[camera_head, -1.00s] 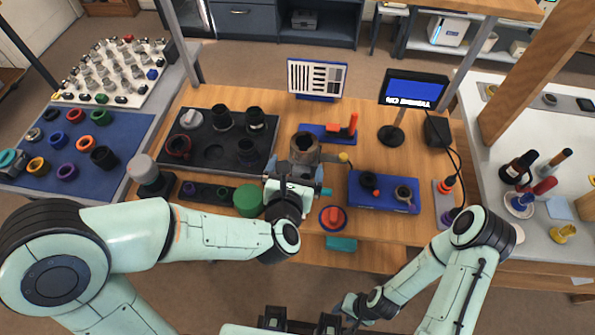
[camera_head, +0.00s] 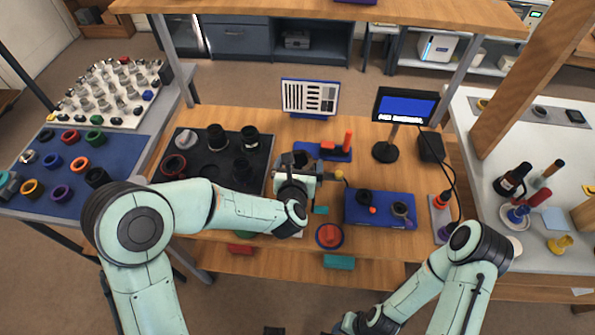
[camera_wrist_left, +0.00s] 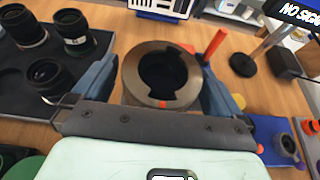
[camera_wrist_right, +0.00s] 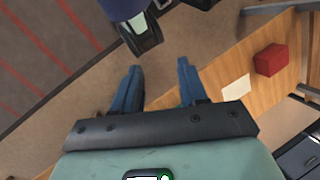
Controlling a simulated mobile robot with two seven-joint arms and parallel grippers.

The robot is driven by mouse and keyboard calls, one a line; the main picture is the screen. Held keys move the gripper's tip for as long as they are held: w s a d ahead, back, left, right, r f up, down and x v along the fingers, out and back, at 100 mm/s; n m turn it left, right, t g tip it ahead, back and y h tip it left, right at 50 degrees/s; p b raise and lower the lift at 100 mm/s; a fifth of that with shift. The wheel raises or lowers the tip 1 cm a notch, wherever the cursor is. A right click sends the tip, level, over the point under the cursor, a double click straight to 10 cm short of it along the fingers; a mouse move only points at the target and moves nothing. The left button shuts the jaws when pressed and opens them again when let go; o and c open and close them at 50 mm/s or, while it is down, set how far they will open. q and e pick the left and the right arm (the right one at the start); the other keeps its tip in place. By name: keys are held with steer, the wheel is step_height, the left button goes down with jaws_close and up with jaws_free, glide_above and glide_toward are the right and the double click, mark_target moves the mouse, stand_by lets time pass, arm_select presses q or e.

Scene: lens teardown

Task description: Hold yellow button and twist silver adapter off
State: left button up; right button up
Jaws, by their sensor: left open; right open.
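A metallic ring adapter (camera_wrist_left: 160,62), brownish-grey with a red mark on its rim, tops a round body near the table's middle. My left gripper (camera_head: 296,166) is open, and its two blue-grey fingers (camera_wrist_left: 158,88) stand on either side of this body. I cannot tell whether they touch it. In the head view the gripper hides most of the adapter. The yellow button (camera_head: 339,174) sticks out just right of the body; it also shows behind the right finger in the left wrist view (camera_wrist_left: 238,100).
A black tray with lenses (camera_head: 205,150) lies left of the adapter. A blue tray (camera_head: 379,210) with small parts is at right, a red knob (camera_head: 329,236) in front, and a screen (camera_head: 405,105) behind. The right gripper has a red block (camera_wrist_right: 270,60) nearby.

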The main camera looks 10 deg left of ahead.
arm_select(q)
steer(key=shift+w, duration=0.15)
steer(key=c, duration=1)
arm_select(e)
jaws_close()
stand_by(1.0)
